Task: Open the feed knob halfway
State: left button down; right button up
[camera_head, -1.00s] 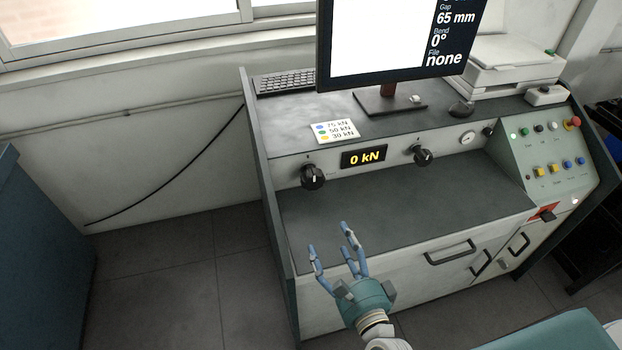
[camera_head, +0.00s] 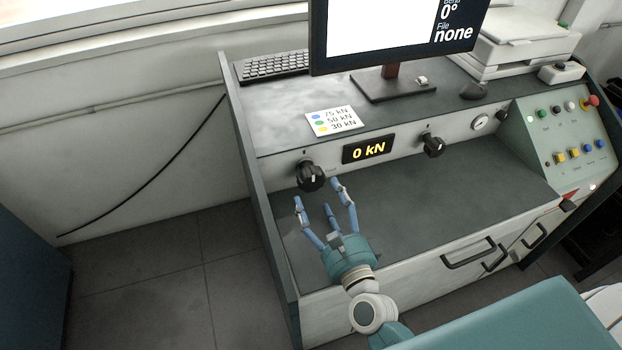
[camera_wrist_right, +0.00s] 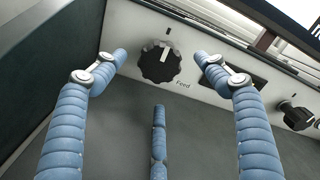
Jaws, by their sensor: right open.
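The feed knob (camera_head: 311,176) is a black, ridged round knob on the pale front panel of the console, left of the display. In the right wrist view the knob (camera_wrist_right: 160,62) has the label "Feed" at its lower right and a dark mark above it. My right gripper (camera_head: 323,200) is open and empty, its blue fingers pointing at the knob from the front. In the right wrist view the fingers of the gripper (camera_wrist_right: 160,75) spread left, right and below the knob, apart from it. My left gripper is not in view.
The display (camera_head: 367,149) reads "0 kN". A second black knob (camera_head: 433,146) sits to its right. A card (camera_head: 334,121) with kN values lies on the ledge above, near the monitor (camera_head: 395,35). The dark worktop (camera_head: 440,195) is clear. A button panel (camera_head: 570,140) stands at the right.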

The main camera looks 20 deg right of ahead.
aim_at(313, 184)
jog(key=w, duration=0.6)
jog(key=shift+a+f, duration=0.1)
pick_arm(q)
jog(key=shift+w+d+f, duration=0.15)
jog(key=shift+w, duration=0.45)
pick_arm(e)
jog(key=shift+w, duration=0.55)
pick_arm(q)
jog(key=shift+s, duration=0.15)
pick_arm(e)
jog(key=c, duration=1.2)
